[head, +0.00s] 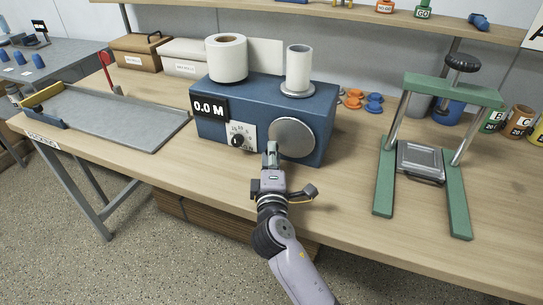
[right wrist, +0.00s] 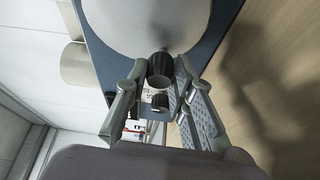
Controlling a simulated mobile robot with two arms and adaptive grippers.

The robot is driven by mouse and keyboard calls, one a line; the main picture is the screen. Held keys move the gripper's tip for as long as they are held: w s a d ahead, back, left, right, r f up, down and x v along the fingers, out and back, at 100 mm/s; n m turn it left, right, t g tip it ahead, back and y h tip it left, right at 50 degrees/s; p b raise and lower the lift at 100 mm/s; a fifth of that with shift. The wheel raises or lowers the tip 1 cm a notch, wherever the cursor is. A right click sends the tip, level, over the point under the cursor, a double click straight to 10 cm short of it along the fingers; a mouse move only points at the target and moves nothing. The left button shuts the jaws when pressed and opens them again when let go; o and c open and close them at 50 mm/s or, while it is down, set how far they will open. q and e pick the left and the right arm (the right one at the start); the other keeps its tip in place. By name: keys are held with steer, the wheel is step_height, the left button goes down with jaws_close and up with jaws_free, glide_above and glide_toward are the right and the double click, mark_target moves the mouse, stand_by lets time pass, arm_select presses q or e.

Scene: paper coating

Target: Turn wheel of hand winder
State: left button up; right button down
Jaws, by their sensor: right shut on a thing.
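The hand winder (head: 215,125) is a blue box on the bench, with a "0.0 M" display and a small dial on its front. Its round grey wheel (head: 294,138) is on the front at the right; it also fills the top of the right wrist view (right wrist: 150,22). A dark handle (right wrist: 160,66) sticks out from the wheel. My right gripper (head: 271,150) is at the wheel's lower left edge. Its fingers are on both sides of the handle, shut on it. The fingers hide the handle in the head view. My left gripper is out of view.
A white paper roll (head: 228,58) and a narrower white core (head: 298,66) stand on top of the winder. A grey tray (head: 110,115) lies to the left. A green press frame (head: 455,180) stands to the right. Orange and blue caps (head: 374,103) lie behind. Bench in front is clear.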

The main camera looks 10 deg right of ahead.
steer(key=c, duration=1.4)
jaws_free()
steer(key=shift+o, duration=0.2)
steer(key=v, duration=1.2)
